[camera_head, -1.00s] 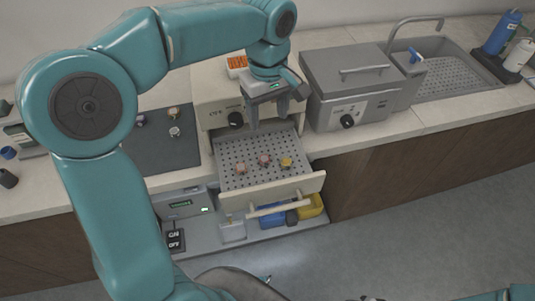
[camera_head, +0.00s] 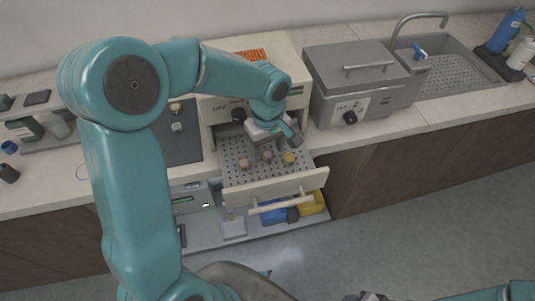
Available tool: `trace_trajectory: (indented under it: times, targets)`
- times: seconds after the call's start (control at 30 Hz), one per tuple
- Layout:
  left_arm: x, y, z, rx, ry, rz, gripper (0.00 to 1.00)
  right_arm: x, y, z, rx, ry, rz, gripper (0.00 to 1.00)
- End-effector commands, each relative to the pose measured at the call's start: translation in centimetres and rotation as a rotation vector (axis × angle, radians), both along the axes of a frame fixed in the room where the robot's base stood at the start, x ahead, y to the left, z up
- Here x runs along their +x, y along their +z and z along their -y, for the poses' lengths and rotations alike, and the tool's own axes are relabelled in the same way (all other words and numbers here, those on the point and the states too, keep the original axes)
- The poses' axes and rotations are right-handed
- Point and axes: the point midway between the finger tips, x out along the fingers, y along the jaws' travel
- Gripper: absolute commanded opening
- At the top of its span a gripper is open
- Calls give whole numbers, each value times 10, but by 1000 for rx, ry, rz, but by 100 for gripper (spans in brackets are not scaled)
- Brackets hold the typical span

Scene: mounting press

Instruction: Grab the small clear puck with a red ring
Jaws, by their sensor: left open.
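Three small pucks stand on the perforated tray of the pulled-out drawer (camera_head: 235,188). The left puck (camera_head: 243,163) and the middle puck (camera_head: 267,155) look pinkish; the right puck (camera_head: 289,158) looks yellow. They are too small to tell which is clear with a red ring. My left gripper (camera_head: 267,150) is open, pointing down over the tray, close to the middle puck. I cannot tell whether its fingers surround that puck. My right gripper (camera_head: 368,296) shows only as a sliver at the bottom edge, its jaws unclear.
The oven-like cabinet (camera_head: 225,104) stands above the drawer, close behind my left gripper. A grey lidded box (camera_head: 345,70) and a sink (camera_head: 450,75) are to the right. Blue and yellow bins (camera_head: 313,202) sit below the drawer.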

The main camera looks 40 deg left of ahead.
Motion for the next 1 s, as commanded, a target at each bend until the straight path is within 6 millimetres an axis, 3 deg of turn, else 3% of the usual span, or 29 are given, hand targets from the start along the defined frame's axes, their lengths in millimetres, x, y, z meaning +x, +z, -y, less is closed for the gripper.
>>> trace_trajectory:
  times: [0.13,0.37,0.43,0.57,1.0]
  targets:
    - [1,-17,-1,0,-1,-1,61,0,1,0,0,0,0,43]
    - [1,-19,0,0,-1,1,61,0,1,0,0,0,0,43]
    - [1,-19,0,0,-1,1,45,0,1,0,0,0,0,43]
    - [1,-19,0,0,-1,1,2,0,1,0,0,0,0,43]
    - [2,-8,0,0,0,4,1,0,1,0,0,0,0,43]
